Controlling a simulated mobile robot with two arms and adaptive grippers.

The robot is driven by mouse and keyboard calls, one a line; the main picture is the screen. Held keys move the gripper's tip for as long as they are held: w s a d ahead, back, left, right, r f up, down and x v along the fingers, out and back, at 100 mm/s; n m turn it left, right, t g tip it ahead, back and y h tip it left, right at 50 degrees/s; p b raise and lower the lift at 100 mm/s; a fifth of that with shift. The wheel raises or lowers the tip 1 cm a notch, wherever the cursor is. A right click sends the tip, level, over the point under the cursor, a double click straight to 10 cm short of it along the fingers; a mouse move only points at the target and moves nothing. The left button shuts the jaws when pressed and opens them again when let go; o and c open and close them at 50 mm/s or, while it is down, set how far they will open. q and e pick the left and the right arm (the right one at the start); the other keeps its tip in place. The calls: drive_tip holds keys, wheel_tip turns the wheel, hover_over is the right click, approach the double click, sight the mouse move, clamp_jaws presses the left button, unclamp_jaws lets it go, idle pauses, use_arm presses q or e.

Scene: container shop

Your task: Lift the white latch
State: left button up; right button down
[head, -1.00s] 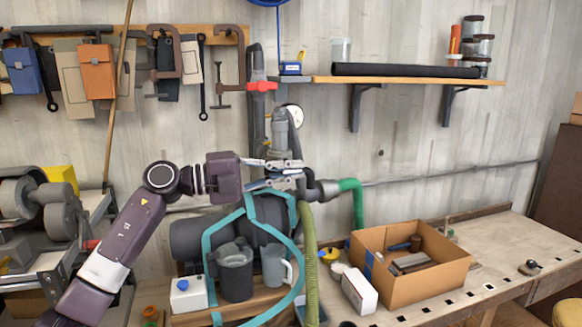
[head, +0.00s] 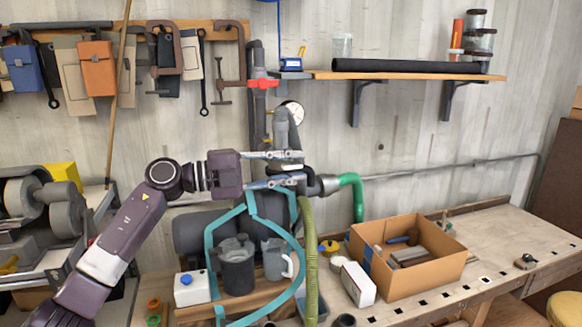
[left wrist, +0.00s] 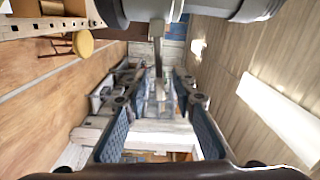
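My left gripper (head: 298,168) is open beside the grey upright pipe (head: 283,128), its two fingers one above the other. In the left wrist view, the gripper (left wrist: 158,95) has its fingers spread with nothing held between them. A narrow pale lever (left wrist: 157,28) hangs from the grey pipe fitting (left wrist: 200,9) ahead of the fingertips. It may be the white latch, but I cannot tell for sure. My right gripper is not in view.
A gauge (head: 294,112) and a red-handled valve (head: 263,84) are close above the gripper. A green hose (head: 357,195) and a teal frame (head: 212,262) are near it. A cardboard box (head: 425,278) stands on the workbench (head: 510,237). The bench's right part is mostly clear.

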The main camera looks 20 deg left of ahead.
use_arm(q)
drive_tip(key=shift+s+a, duration=0.15)
drive_tip(key=shift+a, duration=0.1)
drive_tip(key=v, duration=1.1)
drive_tip(key=shift+s+a, duration=0.15)
drive_tip(key=shift+s, duration=0.05)
